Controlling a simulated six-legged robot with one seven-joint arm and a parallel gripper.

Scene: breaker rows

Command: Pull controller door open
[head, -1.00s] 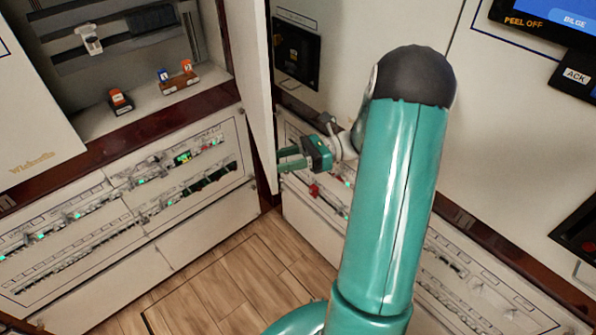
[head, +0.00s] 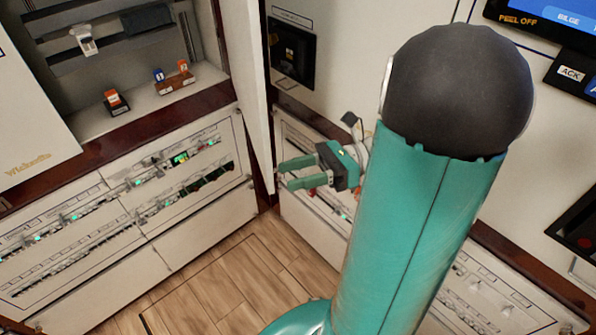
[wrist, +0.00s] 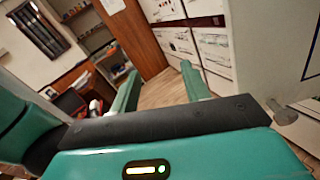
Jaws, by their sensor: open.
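The controller door is probably the white door (head: 250,80) in the head view, standing out from the open cabinet and seen at a steep angle. Its lower corner is just left of my gripper (head: 284,175). The green fingers are apart with nothing visible between them, pointing left toward the door's edge; whether they touch it is unclear. In the wrist view my gripper (wrist: 160,68) shows open fingers over a view of floor and cabinets. A pale panel (wrist: 268,45) with a small grey knob (wrist: 284,112) is at right; I cannot tell whether it is the door.
The open cabinet (head: 215,85) holds small orange and blue parts on its shelf. Another white door (head: 35,120) hangs at left. Breaker panels (head: 190,165) line the lower walls. A display (head: 545,15) is at upper right. Wooden floor (head: 235,275) below is clear.

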